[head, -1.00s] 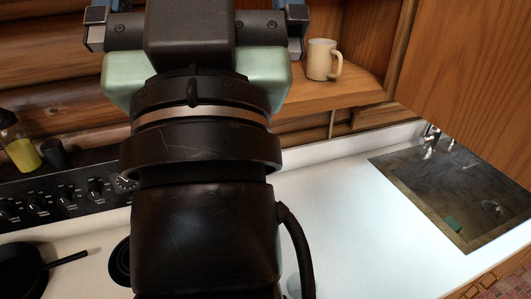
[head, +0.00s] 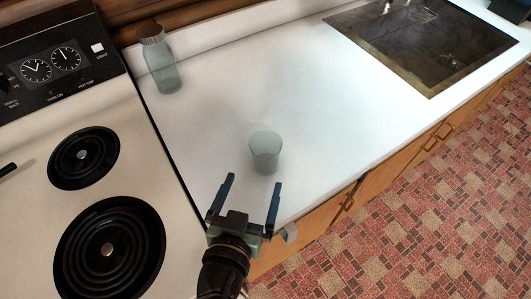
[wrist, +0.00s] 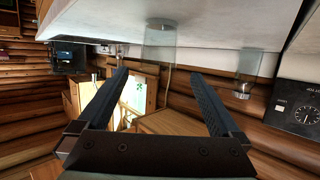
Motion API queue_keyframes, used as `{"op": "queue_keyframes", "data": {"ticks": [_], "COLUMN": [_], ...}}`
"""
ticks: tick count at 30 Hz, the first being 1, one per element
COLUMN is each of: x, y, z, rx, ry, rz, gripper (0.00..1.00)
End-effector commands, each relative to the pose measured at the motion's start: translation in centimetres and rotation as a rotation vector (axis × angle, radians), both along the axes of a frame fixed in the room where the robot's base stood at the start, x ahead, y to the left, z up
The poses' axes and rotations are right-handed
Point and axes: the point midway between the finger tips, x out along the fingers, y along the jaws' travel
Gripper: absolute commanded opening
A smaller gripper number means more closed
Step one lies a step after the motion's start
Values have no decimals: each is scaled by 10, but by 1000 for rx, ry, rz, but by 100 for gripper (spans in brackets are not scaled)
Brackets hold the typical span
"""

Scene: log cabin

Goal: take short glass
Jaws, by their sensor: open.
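The short glass (head: 265,152) is a clear greyish tumbler standing upright on the white counter, near its front edge. It also shows in the wrist view (wrist: 158,55), where the picture is turned and the glass lies beyond the fingertips. My gripper (head: 252,183) is open and empty, just in front of the glass, with its fingers pointing towards it. In the wrist view my gripper's two fingers (wrist: 160,92) are spread wide with nothing between them. The glass looks apart from both fingers.
A taller glass bottle with a brown lid (head: 163,62) stands at the counter's back left. The stove (head: 60,110) with black burners is at left. A sink (head: 425,45) is at back right. The counter (head: 230,75) between bottle and sink is clear.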

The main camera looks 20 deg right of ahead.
Motion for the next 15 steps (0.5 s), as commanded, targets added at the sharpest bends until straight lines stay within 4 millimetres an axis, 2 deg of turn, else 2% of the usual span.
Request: {"op": "queue_keyframes", "data": {"ticks": [6, 15], "x": [34, 53], "y": [-24, -36], "z": [-8, -15], "rx": [-1, 0], "ry": [-2, -2], "rz": [-2, 1], "gripper": [100, 100]}}
